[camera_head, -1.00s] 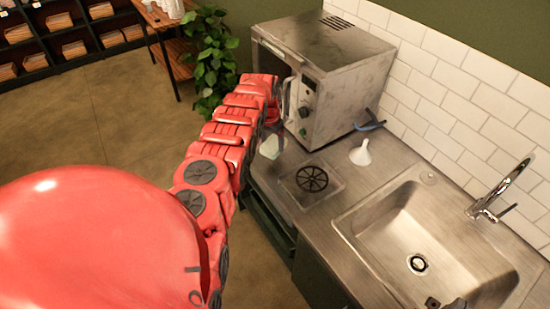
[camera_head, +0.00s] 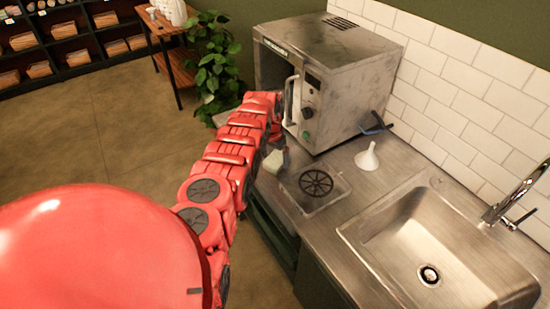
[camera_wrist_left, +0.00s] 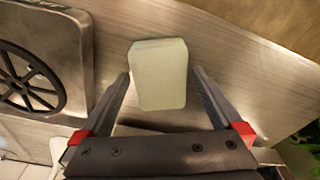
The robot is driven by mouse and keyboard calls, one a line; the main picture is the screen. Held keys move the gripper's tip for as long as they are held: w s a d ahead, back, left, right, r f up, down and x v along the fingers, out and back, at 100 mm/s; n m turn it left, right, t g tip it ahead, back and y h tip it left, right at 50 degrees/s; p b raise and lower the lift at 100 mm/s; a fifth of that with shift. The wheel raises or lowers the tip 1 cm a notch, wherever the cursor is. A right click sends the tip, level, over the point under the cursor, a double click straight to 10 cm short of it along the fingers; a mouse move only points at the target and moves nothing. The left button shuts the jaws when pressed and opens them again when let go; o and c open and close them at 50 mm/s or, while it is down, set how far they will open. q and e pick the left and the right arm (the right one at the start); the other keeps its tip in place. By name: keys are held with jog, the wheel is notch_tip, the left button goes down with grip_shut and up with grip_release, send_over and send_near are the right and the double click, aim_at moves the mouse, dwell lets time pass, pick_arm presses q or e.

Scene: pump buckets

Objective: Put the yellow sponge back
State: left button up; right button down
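The yellow sponge, a pale yellowish block (camera_head: 274,160), shows at the counter's left edge, below the steel oven and beside the square plate with the black spoked disc. In the left wrist view the sponge (camera_wrist_left: 158,88) sits over the bare metal counter, between the finger ends of my left gripper (camera_wrist_left: 162,76). The fingers are spread, with a narrow gap at the right finger; the left finger's tip is close to the sponge's edge. I cannot tell whether the sponge touches the counter. In the head view my own arm partly hides this gripper. My right gripper is not visible.
The steel oven (camera_head: 330,75) stands at the back against the tiled wall. A white funnel (camera_head: 367,158) stands on the counter right of the spoked disc (camera_head: 316,182). The sink (camera_head: 430,245) with its tap (camera_head: 515,195) is at the right. Bare counter lies between them.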

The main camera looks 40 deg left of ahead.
aim_at(275, 159)
pick_arm(q)
jog(key=shift+r, duration=0.2)
jog(key=shift+r+p, duration=0.3)
jog(key=shift+r, duration=0.2)
notch_tip(275, 159, up, 2)
jog(key=shift+s+a+r+p, duration=0.1)
jog(key=shift+s+p, duration=0.05)
jog(key=shift+p, duration=0.15)
jog(key=shift+r+b, duration=0.25)
jog(key=shift+b, duration=0.1)
notch_tip(275, 159, up, 8)
jog(key=s+p, duration=0.1)
jog(key=shift+s, duration=0.15)
